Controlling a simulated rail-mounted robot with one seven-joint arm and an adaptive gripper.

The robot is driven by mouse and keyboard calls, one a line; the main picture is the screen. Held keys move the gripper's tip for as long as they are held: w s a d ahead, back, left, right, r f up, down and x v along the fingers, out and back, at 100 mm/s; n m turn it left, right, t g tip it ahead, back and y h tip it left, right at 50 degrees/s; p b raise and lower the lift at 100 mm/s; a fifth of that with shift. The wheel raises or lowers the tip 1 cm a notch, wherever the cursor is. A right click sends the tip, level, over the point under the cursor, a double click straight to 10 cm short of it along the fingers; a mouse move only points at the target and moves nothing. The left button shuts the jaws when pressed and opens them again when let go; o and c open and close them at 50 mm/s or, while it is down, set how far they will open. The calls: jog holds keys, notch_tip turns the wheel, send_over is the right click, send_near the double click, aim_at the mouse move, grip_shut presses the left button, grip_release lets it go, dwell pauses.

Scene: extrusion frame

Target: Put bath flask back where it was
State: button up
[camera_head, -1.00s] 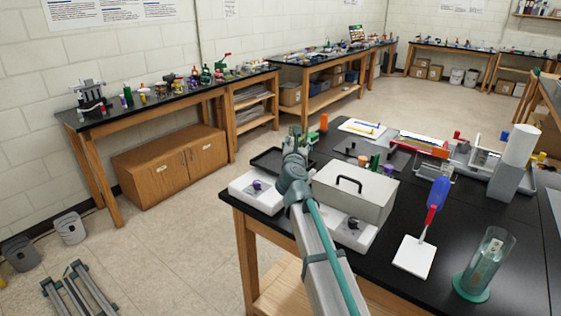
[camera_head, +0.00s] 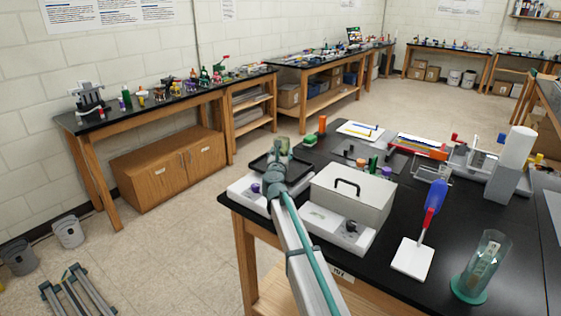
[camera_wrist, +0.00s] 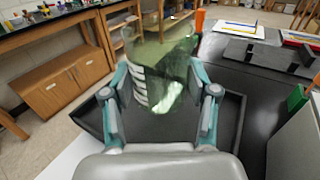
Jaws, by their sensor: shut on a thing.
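The bath flask (camera_wrist: 165,55) is clear greenish glass. It sits between the two fingers of my gripper (camera_wrist: 163,88) in the wrist view, and the gripper is shut on it. In the head view the flask (camera_head: 282,147) shows at the end of my arm, above my gripper (camera_head: 278,162). The flask looks raised over or near a shallow black tray (camera_head: 258,171); I cannot tell the exact gap. The tray (camera_wrist: 238,125) spreads below and behind the flask in the wrist view. My gripper hides part of the flask and tray.
A white box with a black handle (camera_head: 355,198) stands right of my arm. A glass cylinder (camera_head: 480,270) and a blue-and-red tool (camera_head: 432,200) stand further right. The table's left edge is close to the tray.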

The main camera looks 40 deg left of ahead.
jog(key=shift+w+a+f, duration=0.1)
jog(key=shift+a+f, duration=0.05)
jog(key=shift+f, duration=0.8)
jog(key=shift+w+a+f, duration=0.1)
jog(key=shift+f, duration=0.8)
jog(key=shift+f, duration=0.1)
jog(key=o, duration=1.2)
jog(key=b+v, duration=0.3)
jog(key=v, duration=0.8)
jog(key=shift+s+d, duration=0.2)
jog(key=shift+s, duration=0.05)
jog(key=shift+s+d, duration=0.1)
jog(key=shift+s, duration=0.15)
